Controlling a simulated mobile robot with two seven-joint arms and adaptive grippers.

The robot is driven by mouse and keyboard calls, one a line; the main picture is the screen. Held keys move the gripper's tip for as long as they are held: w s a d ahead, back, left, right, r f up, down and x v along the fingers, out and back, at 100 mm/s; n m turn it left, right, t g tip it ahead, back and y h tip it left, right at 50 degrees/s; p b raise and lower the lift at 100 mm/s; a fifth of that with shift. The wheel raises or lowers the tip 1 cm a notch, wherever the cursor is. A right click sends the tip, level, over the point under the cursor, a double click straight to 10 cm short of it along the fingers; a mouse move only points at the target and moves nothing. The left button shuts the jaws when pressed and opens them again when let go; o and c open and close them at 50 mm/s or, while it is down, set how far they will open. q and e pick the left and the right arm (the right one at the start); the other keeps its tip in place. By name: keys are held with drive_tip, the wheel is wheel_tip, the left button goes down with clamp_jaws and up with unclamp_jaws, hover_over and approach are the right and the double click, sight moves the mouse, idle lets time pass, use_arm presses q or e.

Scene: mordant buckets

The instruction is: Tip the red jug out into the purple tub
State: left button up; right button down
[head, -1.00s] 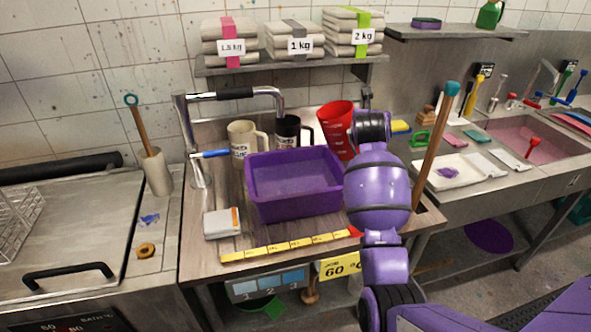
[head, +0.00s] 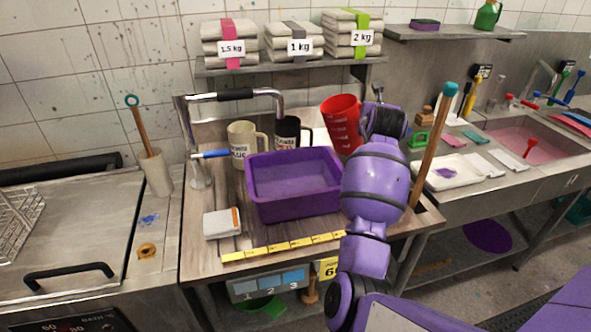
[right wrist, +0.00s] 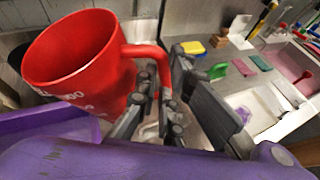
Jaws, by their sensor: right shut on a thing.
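The red jug (head: 341,124) is at the right back of the purple tub (head: 259,211), leaning a little, its mouth up. It is large in the right wrist view (right wrist: 78,62), with its handle towards my gripper. My right gripper (right wrist: 158,98) is shut on the jug's handle. In the head view my right arm hides most of that gripper and the tub's right edge. The purple tub stands on the wooden worktop, with a flat purple surface inside. Its rim shows at the lower left of the right wrist view. My left gripper is in neither view.
A cream jug (head: 241,144) and a black jug (head: 287,131) stand behind the tub, near a tap. A teal-topped stick (head: 433,145) rises right of my arm. A shelf (head: 290,66) with folded cloth stacks hangs above. A white box (head: 221,224) lies left of the tub.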

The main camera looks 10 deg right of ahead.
drive_tip(key=s+a+r, duration=0.2)
drive_tip(key=s+r, duration=0.1)
drive_tip(key=r, duration=0.7)
drive_tip(key=s+a+f, duration=0.2)
drive_tip(key=s+a, duration=0.8)
drive_tip(key=s, duration=0.1)
drive_tip(key=s+a+f+n+y, duration=0.1)
drive_tip(key=s+a+f, duration=0.1)
drive_tip(key=s+a, duration=0.8)
drive_tip(key=shift+s+a, duration=0.15)
drive_tip(key=shift+s, duration=0.2)
